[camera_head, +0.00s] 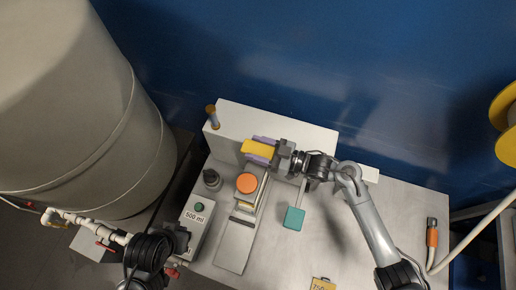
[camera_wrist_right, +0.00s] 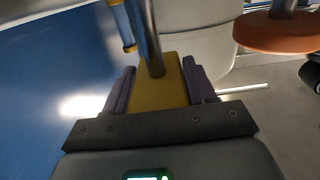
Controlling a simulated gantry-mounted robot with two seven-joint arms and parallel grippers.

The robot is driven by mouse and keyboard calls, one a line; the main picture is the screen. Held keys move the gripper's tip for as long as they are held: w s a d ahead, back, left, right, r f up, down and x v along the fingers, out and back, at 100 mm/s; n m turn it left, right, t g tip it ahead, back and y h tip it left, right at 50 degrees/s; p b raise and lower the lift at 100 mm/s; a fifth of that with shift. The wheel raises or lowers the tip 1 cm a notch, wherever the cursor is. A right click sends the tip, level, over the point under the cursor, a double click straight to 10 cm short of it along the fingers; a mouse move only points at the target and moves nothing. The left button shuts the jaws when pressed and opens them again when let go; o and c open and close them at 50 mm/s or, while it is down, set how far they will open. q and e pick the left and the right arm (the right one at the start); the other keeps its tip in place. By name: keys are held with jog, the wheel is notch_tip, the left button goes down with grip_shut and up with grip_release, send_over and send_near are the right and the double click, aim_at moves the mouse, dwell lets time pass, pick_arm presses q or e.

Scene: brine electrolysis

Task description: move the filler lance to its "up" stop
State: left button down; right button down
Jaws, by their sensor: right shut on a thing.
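The filler lance has a yellow block (camera_head: 257,147), gripped between the purple fingers of my right gripper (camera_head: 262,149) at the white machine housing. In the right wrist view the same yellow block (camera_wrist_right: 160,92) sits between both fingers, and a metal rod (camera_wrist_right: 151,40) rises from it. The right gripper is shut on this block. An orange round cap (camera_head: 246,183) lies just below the block in the head view. It also shows at the upper right of the wrist view (camera_wrist_right: 278,32). My left gripper (camera_head: 178,240) is at the lower left, dark and too small to read.
A white housing (camera_head: 300,129) backs the bench. A "500 ml" box with a green button (camera_head: 199,207) stands left of a grey rail (camera_head: 235,246). A teal flap (camera_head: 293,218) lies right. A large grey tank (camera_head: 80,110) fills the left.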

jog(key=c, duration=1.9)
grip_release()
jog(key=shift+r, duration=0.75)
pick_arm(q)
jog(key=shift+r, duration=0.55)
pick_arm(e)
jog(key=shift+a, duration=0.1)
grip_shut()
jog(key=o, duration=1.5)
grip_release()
jog(key=shift+c, duration=0.2)
pick_arm(q)
jog(key=shift+d, duration=0.15)
jog(key=shift+f, duration=0.1)
pick_arm(e)
jog(key=shift+f, duration=0.15)
